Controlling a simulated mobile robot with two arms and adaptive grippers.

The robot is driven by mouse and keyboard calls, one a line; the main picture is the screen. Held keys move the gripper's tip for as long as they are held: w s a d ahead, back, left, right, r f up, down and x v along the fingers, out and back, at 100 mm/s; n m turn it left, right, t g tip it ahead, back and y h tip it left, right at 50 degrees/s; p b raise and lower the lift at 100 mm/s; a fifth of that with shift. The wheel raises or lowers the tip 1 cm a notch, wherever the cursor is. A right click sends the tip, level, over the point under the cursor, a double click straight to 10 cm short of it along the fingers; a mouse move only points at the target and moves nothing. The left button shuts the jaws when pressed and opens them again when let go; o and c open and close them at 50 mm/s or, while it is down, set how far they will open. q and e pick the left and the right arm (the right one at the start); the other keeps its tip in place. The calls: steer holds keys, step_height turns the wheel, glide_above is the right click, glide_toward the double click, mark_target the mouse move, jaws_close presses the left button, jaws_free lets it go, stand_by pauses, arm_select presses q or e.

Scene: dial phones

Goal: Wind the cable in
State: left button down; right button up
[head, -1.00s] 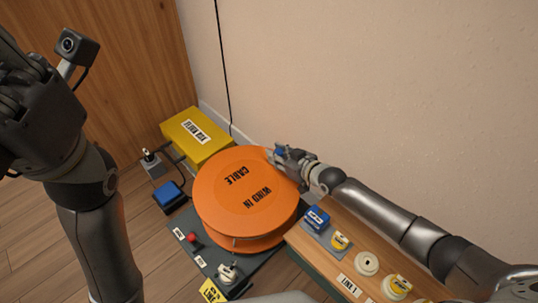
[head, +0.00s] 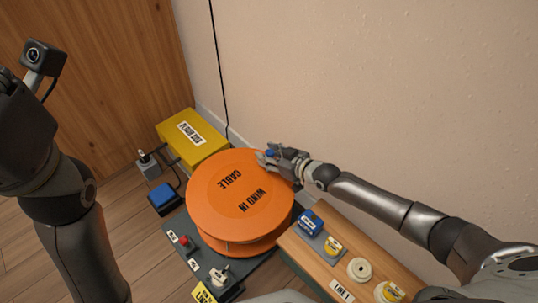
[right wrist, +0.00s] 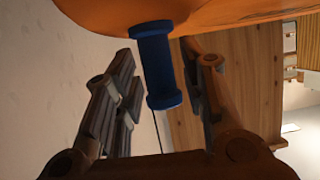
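The orange cable reel (head: 215,207) lies flat on a dark base, its top marked "CABLE" and "WIND IN". A blue crank knob (head: 271,152) sits near its far right rim. My right gripper (head: 268,157) is at this knob. In the right wrist view, the knob (right wrist: 156,65) stands between the two fingers of my right gripper (right wrist: 160,85), with a gap on the left side and the right finger closer. Contact on the right is unclear. A black cable (head: 217,70) runs down the wall behind the reel. My left gripper (head: 15,125) is at the left edge, its fingertips out of view.
A yellow box (head: 210,148) stands behind the reel against the wall. A blue pedal-like block (head: 164,198), a red button (head: 184,241) and a light-coloured switch (head: 219,277) are near the reel. A wooden bench (head: 299,245) with several small parts is at right.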

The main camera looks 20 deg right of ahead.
steer(key=shift+s, duration=0.1)
steer(key=v, duration=1.1)
steer(key=shift+s+d+r, duration=0.15)
steer(key=shift+s+r, duration=0.05)
steer(key=shift+s, duration=0.1)
